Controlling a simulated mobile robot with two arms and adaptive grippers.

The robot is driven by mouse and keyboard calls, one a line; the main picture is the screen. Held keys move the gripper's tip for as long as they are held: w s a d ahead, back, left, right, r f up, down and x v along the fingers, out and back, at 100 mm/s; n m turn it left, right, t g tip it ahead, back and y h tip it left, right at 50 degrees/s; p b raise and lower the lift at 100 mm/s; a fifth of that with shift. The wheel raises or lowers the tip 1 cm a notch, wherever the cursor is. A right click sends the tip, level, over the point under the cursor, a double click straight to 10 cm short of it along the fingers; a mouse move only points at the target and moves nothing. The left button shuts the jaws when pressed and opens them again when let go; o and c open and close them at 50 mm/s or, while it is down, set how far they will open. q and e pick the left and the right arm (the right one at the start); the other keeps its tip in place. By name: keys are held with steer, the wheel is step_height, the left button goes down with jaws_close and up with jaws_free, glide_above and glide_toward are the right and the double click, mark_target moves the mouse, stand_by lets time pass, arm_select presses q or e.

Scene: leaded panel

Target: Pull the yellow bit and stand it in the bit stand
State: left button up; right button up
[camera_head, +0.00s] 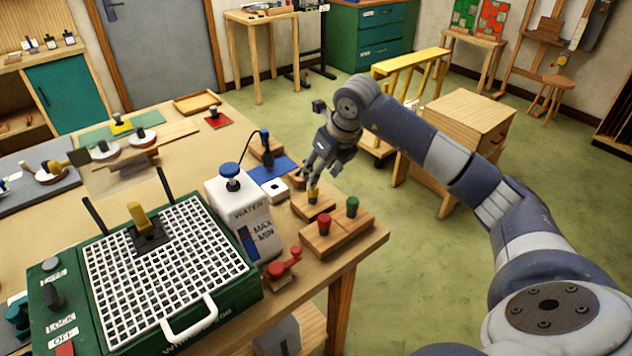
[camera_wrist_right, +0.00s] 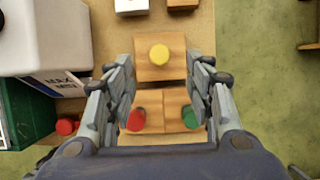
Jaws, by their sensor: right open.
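A yellow-topped bit (camera_head: 313,194) stands upright in a small wooden block (camera_head: 300,207) near the table's right edge. In the right wrist view its round yellow top (camera_wrist_right: 159,54) is centred between the fingers. My right gripper (camera_head: 321,168) is open and empty, pointing down just above the yellow bit. A wider wooden stand (camera_head: 338,236) in front holds a red-topped bit (camera_head: 323,222) and a green-topped bit (camera_head: 352,205); which block is the bit stand I cannot tell for sure. Another yellow piece (camera_head: 141,216) stands on a black plate on the grinder. My left gripper is not in view.
The green grinder (camera_head: 226,304) with its white grid top and the white water tank (camera_head: 241,208) stand left of the blocks. A red clamp-like piece (camera_head: 284,265) lies in front of the tank. Open floor lies right of the table edge.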

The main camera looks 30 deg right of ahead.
steer(key=shift+v, duration=1.6)
